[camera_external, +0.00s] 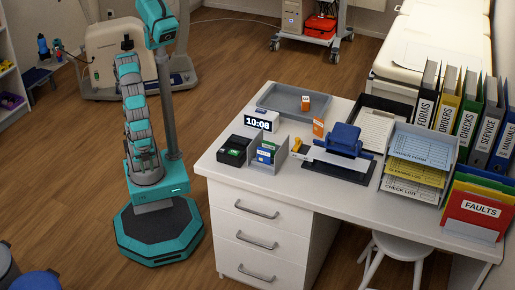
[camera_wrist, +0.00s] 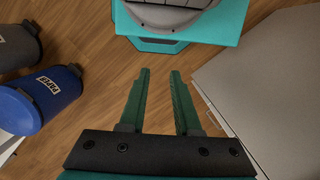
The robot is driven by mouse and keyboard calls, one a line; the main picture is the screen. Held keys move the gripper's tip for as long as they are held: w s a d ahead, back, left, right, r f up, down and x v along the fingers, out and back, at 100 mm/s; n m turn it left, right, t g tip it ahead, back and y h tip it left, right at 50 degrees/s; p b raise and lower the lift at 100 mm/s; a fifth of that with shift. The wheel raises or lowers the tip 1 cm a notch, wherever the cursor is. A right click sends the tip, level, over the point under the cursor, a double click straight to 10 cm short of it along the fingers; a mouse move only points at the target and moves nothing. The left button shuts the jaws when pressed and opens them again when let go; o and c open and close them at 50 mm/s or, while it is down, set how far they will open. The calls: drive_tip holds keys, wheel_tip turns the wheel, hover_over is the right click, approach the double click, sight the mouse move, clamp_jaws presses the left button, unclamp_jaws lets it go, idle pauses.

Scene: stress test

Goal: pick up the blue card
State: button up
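A small grey holder (camera_external: 280,156) stands near the left end of the white desk in the external view. A blue card (camera_external: 265,154) with a light label shows upright in it, beside a smaller green-marked piece. My gripper (camera_wrist: 160,73) is in the wrist view, with its two green fingers apart and only floor between them. My gripper is away from the desk items and touches nothing that I can see. The blue card is not visible in the wrist view. My gripper's fingers cannot be made out in the external view.
The grey tray (camera_external: 285,103) is behind. The wrist view shows a blue bin (camera_wrist: 30,105) and the desk edge; wooden floor is free between.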

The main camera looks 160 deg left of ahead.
drive_tip(key=shift+o, duration=0.5)
